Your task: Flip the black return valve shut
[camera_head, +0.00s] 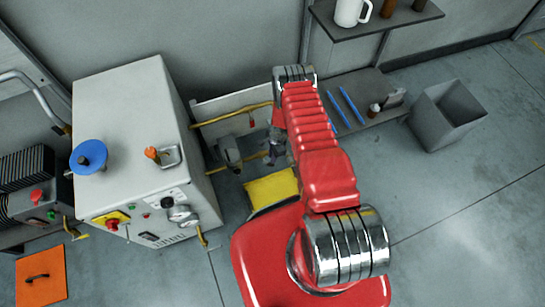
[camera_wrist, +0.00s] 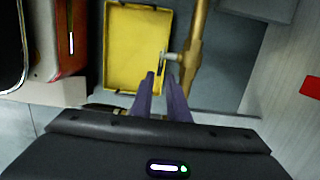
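In the wrist view, the black return valve's thin dark lever (camera_wrist: 162,62) stands out on a grey stem from a vertical brass pipe. My gripper's two purple fingers (camera_wrist: 160,76) point up at it, with a narrow gap between their tips. The lever's lower end lies close to that gap; I cannot tell whether the fingers touch it. In the head view, my gripper (camera_head: 271,152) hangs beside my red arm near the yellow pipes (camera_head: 236,116), right of the white cabinet. The black lever cannot be made out there.
A yellow tray (camera_head: 271,188) lies below my gripper and also shows in the wrist view (camera_wrist: 128,60). The white cabinet (camera_head: 130,110) stands close on the left. A red-handled valve (camera_head: 251,122) hangs from the upper pipe. A grey bin (camera_head: 446,115) stands on the right, with open floor before it.

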